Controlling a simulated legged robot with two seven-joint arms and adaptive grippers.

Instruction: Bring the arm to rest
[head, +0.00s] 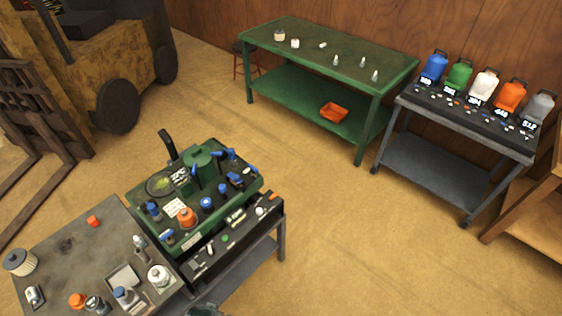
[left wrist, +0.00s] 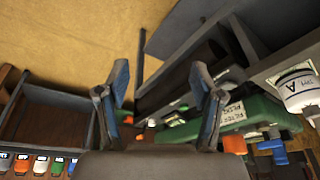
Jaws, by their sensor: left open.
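My left gripper (left wrist: 160,82) shows in the left wrist view with its two blue-grey fingers spread apart and nothing between them. Beyond the fingers, to the right, is the green machine (left wrist: 262,116), seen close and at an odd angle. In the head view the green machine (head: 232,190) sits on a dark cart at lower centre, with blue and orange caps and handles on top. A small dark part at the bottom edge of the head view may be my gripper; I cannot tell. My right gripper is in neither view.
A grey worktable (head: 75,255) with bottles and jars adjoins the machine's cart. A green bench (head: 300,55) and a dark cart with coloured jugs (head: 460,112) stand at the back. A yellow vehicle (head: 90,50) is at upper left. The middle floor is clear.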

